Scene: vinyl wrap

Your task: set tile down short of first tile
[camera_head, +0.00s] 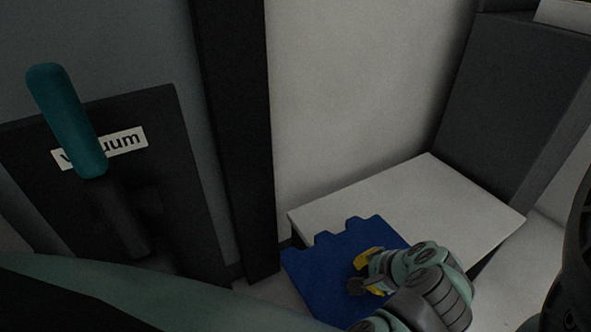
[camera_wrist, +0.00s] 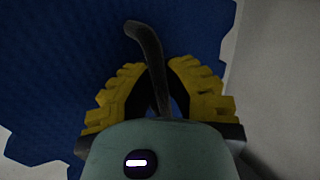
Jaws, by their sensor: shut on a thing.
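A blue tile (camera_head: 325,262) with notched, puzzle-like edges shows in the head view, tilted in front of the low white-topped block. My gripper (camera_head: 362,270) is at the tile's right part, with its yellow fingers shut on it. In the wrist view the blue tile (camera_wrist: 60,70) fills the left and middle behind the yellow fingers of my gripper (camera_wrist: 155,78). A dark curved strip (camera_wrist: 150,50) runs up between the fingers; I cannot tell what it is. The exact grip is hidden. I cannot make out a separate first tile in either view.
The low block with a white top (camera_head: 410,195) stands against the pale wall (camera_head: 350,90); its top looks bare. A dark post (camera_head: 235,130) stands left of it. A dark panel labelled "vacuum" (camera_head: 150,190) with a teal handle (camera_head: 68,120) is at the left. A dark cabinet (camera_head: 510,100) stands right.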

